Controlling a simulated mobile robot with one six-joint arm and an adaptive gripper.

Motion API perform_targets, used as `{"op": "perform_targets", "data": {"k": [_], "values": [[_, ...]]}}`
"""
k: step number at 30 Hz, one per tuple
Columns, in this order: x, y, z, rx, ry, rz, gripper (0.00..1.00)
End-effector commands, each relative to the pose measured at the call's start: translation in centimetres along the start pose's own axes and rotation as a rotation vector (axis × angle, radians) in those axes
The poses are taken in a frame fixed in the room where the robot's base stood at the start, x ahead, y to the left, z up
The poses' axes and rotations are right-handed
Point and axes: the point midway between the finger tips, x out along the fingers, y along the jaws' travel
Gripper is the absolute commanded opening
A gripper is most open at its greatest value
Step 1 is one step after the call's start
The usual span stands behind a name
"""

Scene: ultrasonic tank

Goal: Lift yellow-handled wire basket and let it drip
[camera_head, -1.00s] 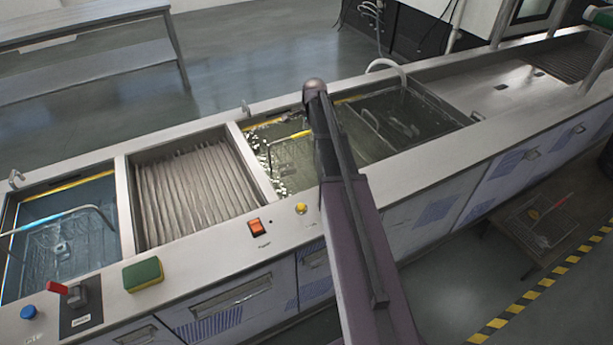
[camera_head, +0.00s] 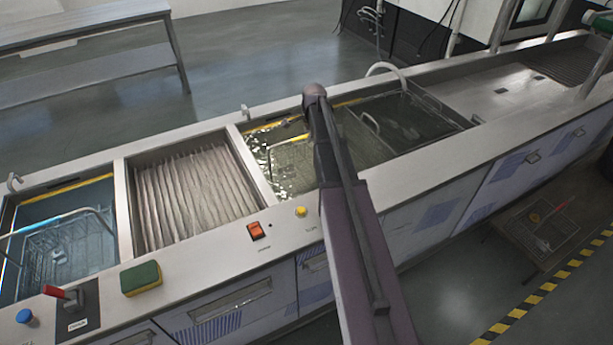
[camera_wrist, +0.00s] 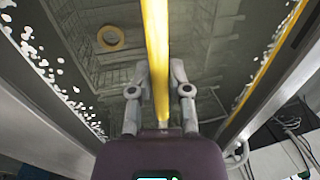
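In the wrist view, the yellow handle (camera_wrist: 157,45) runs from the top edge down between the fingers of my gripper (camera_wrist: 160,68). The fingertips lie against both sides of the bar, so my gripper looks shut on it. Wire mesh of a basket (camera_wrist: 105,75) shows below in the dark water. In the head view, a wire basket (camera_head: 288,160) sits in the bubbling tank (camera_head: 258,150), left of my arm. A short piece of yellow handle (camera_head: 299,136) shows there. My arm hides my gripper and part of the basket in that view.
A blue-handled basket (camera_head: 65,245) sits in the left tank. A ribbed compartment (camera_head: 190,195) lies between the tanks. A sponge (camera_head: 141,278), red lever (camera_head: 60,293) and orange switch (camera_head: 256,231) are on the front rim. A yellow ring (camera_wrist: 110,38) shows in the wrist view.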

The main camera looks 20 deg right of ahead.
Motion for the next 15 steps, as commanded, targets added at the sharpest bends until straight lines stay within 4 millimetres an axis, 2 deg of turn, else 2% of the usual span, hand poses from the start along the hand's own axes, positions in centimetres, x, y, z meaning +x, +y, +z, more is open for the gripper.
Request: {"op": "perform_targets", "data": {"k": [15], "values": [[-0.08, -0.03, 0.03, 0.000, 0.000, 0.000, 0.00]]}}
